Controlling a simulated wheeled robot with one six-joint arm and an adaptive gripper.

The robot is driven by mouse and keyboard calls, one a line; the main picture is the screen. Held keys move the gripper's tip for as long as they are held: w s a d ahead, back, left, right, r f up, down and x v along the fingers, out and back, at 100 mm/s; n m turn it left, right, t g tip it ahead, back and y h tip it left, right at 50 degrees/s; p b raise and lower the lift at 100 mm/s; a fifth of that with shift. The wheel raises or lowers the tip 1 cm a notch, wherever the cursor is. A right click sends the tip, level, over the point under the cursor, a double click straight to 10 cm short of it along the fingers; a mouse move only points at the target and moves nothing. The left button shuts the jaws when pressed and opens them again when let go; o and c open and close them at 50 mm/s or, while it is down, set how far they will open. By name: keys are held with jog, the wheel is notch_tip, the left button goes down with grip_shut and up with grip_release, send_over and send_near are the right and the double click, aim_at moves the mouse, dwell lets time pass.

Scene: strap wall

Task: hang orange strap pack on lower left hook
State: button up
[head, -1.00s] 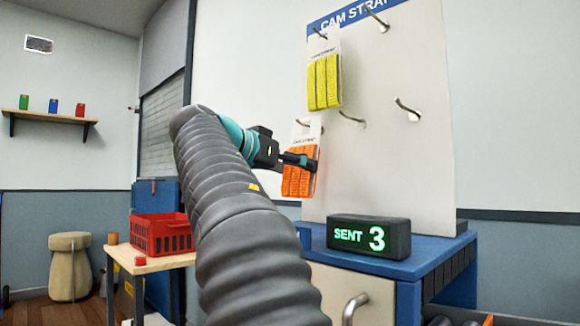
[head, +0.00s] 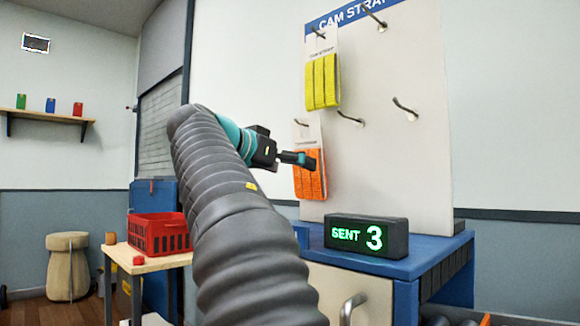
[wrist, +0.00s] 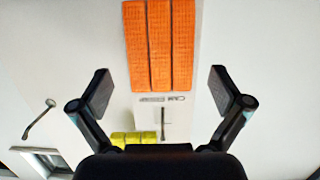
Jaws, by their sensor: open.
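The orange strap pack (head: 309,184) hangs at the lower left hook (head: 300,122) of the display board, its white card uppermost. In the wrist view its orange straps (wrist: 161,45) are at the top, and a thin hook wire (wrist: 162,122) shows against its card. My gripper (head: 310,160) is beside the pack in the head view, its fingers partly overlapping it. In the wrist view the fingers are spread wide, one on each side of the card, with clear gaps and nothing gripped.
A yellow strap pack (head: 322,82) hangs on the hook above. Bare hooks stick out at the upper right (head: 375,18), middle (head: 351,119) and right (head: 405,108). A dark sign (head: 366,237) reading "SENT 3" stands on the blue ledge below. A red crate (head: 158,238) is at left.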

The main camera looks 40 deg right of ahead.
jog(key=v, duration=1.2)
